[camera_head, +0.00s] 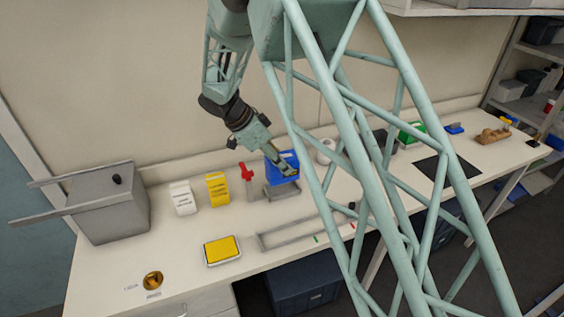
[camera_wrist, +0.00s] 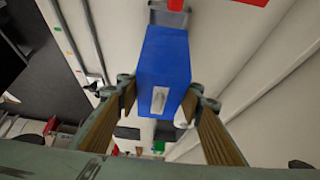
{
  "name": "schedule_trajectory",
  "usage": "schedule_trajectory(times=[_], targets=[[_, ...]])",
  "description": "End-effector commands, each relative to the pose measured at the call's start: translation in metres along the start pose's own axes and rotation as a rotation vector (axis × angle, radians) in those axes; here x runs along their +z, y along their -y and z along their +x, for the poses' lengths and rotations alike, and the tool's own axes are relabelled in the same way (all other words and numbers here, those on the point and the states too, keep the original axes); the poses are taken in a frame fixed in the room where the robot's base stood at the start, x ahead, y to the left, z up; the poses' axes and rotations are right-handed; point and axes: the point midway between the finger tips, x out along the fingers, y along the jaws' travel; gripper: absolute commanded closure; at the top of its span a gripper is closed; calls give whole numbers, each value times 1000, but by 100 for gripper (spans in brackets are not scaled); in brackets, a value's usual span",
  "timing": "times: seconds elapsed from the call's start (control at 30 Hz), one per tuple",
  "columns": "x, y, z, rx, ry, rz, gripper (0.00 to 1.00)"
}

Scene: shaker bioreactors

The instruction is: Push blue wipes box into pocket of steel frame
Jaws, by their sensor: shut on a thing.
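The blue wipes box (camera_head: 272,161) is at the back middle of the bench, at the end of my gripper (camera_head: 287,170). In the wrist view the box (camera_wrist: 164,58) sits between the two fingers of my gripper (camera_wrist: 161,92), which is shut on it. A white tissue tuft shows on the box face. A grey steel frame (camera_head: 271,192) is just below the box in the head view. In the wrist view a grey metal part (camera_wrist: 158,17) shows just past the box's far end. The frame's pocket is mostly hidden, and I cannot tell if the box touches it.
A red-topped item (camera_head: 247,173) stands close left of the frame. Yellow (camera_head: 217,190) and white (camera_head: 182,198) packs stand further left, with a grey metal box (camera_head: 110,215) beyond. A yellow-topped tray (camera_head: 222,249) and a flat metal rail frame (camera_head: 300,232) lie in front.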

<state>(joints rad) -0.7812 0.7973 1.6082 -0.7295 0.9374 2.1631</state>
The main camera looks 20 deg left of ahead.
Motion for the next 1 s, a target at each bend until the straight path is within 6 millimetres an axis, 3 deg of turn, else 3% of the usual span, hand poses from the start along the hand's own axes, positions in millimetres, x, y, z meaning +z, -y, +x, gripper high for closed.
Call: schedule_trajectory(times=[0.83, 1.0], targets=[[21, -1, 33, 2, -1, -2, 77], [20, 0, 32, 0, 0, -1, 77]])
